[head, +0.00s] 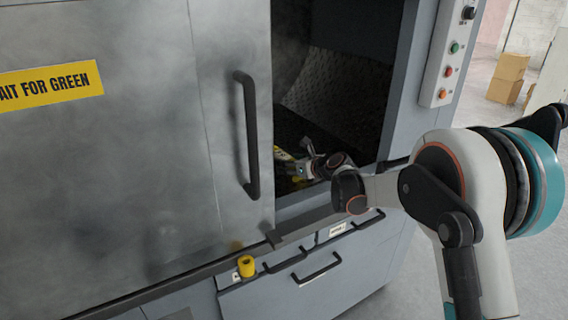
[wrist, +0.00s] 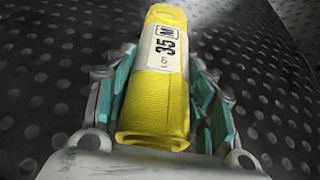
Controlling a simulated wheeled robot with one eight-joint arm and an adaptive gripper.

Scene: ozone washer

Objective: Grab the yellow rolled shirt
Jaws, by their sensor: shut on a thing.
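The yellow rolled shirt (wrist: 158,105) lies lengthwise between the fingers of my gripper (wrist: 163,95) in the wrist view. It has a white label band reading "35 M". The teal finger pads are at both its sides, and my gripper is shut on it. Dark perforated metal is under and around it. In the head view my gripper (head: 306,164) is inside the washer opening, just right of the door handle. Only a little yellow of the shirt (head: 283,156) shows there; the door and gripper hide the rest.
The sliding metal door (head: 130,150) with a black vertical handle (head: 248,135) stands close left of my arm. The opening's right frame (head: 405,80) bears a button panel (head: 447,60). Drawers with handles (head: 316,268) and a yellow knob (head: 246,266) are below. Cardboard boxes (head: 508,78) stand far right.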

